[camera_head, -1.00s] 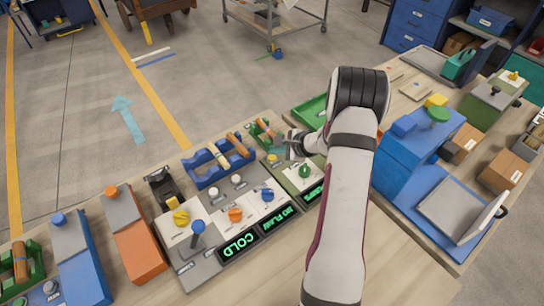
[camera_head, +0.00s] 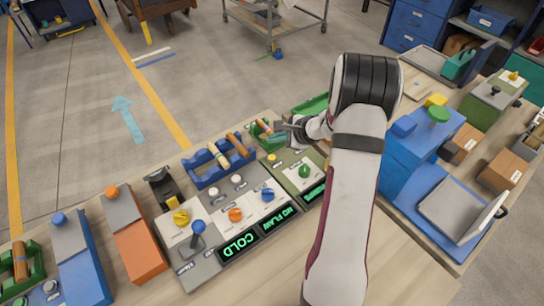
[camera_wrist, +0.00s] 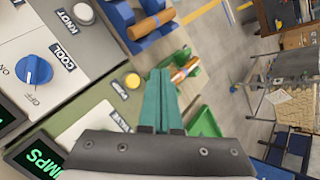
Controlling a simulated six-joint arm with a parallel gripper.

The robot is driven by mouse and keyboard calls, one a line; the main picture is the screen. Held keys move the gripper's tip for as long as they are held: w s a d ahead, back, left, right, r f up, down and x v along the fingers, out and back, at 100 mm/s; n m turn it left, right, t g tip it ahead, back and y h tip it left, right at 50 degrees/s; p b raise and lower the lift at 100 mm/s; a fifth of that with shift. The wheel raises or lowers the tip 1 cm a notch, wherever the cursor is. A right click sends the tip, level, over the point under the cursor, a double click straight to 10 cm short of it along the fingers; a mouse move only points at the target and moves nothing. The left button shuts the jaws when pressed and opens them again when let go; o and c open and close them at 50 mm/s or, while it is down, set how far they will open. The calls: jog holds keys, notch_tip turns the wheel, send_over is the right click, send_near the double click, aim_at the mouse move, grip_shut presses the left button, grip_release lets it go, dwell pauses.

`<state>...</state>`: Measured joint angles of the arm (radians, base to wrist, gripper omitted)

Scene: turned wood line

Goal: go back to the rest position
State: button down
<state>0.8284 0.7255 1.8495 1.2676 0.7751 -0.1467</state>
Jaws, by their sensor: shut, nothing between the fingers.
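My gripper (camera_head: 287,133) is above the far side of the bench, near the green panel (camera_head: 296,182) and the green holder with a wooden piece (camera_head: 264,129). In the wrist view its two teal fingers (camera_wrist: 159,98) are together with nothing between them. The green panel carries a green knob (camera_head: 304,171) and a yellow button (camera_wrist: 132,80). My forearm hides part of the bench to the right of the panel.
A control panel with a blue lever (camera_head: 198,230) and a display reading COLD (camera_head: 240,245) is left of my arm. A blue rack (camera_head: 212,178) holds turned wood pieces. A blue machine (camera_head: 398,165) stands close on my arm's right. The front bench is bare.

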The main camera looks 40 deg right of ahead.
jog(key=s+a+r+n+g+y, duration=0.1)
jog(key=s+a+r+n, duration=0.25)
jog(key=a, duration=0.45)
jog(key=s+a+r+n+g+y, duration=0.2)
jog(key=a+r+n, duration=0.25)
jog(key=a, duration=0.35)
jog(key=s+a+r+n+g+y, duration=0.1)
jog(key=s+a+r+n, duration=0.25)
jog(key=a, duration=0.55)
jog(key=s+a+n+g+h, duration=0.2)
jog(key=s+n, duration=0.1)
jog(key=s, duration=0.7)
jog(key=s+a+r+n+g+h, duration=0.1)
jog(key=s+a+n+g+h, duration=0.1)
jog(key=s, duration=0.9)
jog(key=shift+a+r+n+g, duration=0.25)
jog(key=shift+n+g, duration=0.35)
jog(key=shift+n, duration=0.65)
jog(key=shift+w, duration=0.1)
